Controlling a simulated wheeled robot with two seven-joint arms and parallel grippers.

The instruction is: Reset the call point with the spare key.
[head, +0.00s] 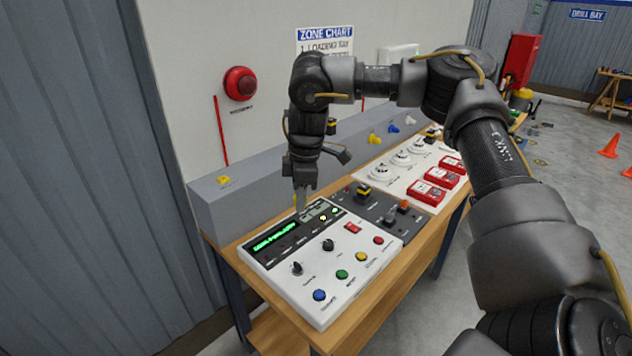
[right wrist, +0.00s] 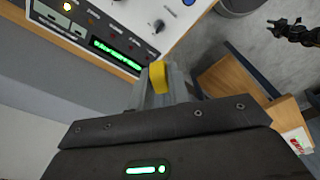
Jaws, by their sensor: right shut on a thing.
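My right gripper (head: 303,207) points down over the back edge of the white control panel. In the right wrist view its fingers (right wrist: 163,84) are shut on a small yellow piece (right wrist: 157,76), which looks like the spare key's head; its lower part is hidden. Red call points, one here (head: 427,193), one behind it (head: 440,177) and one farther back (head: 453,163), lie on a white board to the right, apart from the gripper. A dark jointed end (right wrist: 298,30), seemingly my left gripper, shows small in the right wrist view; its jaws are unclear.
The control panel (head: 325,297) carries knobs, coloured buttons and a green display. A dark switch plate (head: 385,214) and white round detectors (head: 380,171) stand to the right. A red sounder (head: 240,83) is on the wall.

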